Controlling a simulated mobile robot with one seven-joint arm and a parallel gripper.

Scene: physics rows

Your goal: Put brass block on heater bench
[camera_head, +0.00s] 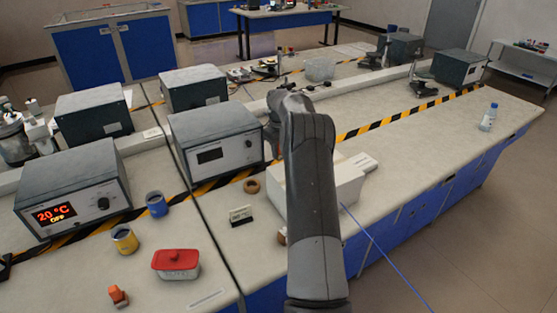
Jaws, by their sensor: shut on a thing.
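My gripper (272,133) shows only in part, at the far end of my arm beside the middle grey instrument box. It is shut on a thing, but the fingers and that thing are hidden. I cannot make out a brass block anywhere. A white block-shaped unit (347,186) with a flat top stands on the bench, partly behind my arm; I cannot tell whether it is the heater bench. A grey box (75,190) at the left has a red display reading 20 °C OFF.
The middle grey box (218,145) stands close to my gripper. A brown ring (251,186), a small card stand (240,215), a blue cup (156,204), a yellow cup (124,240) and a red-lidded container (176,263) lie nearby. The bench right of the striped tape (390,117) is mostly clear.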

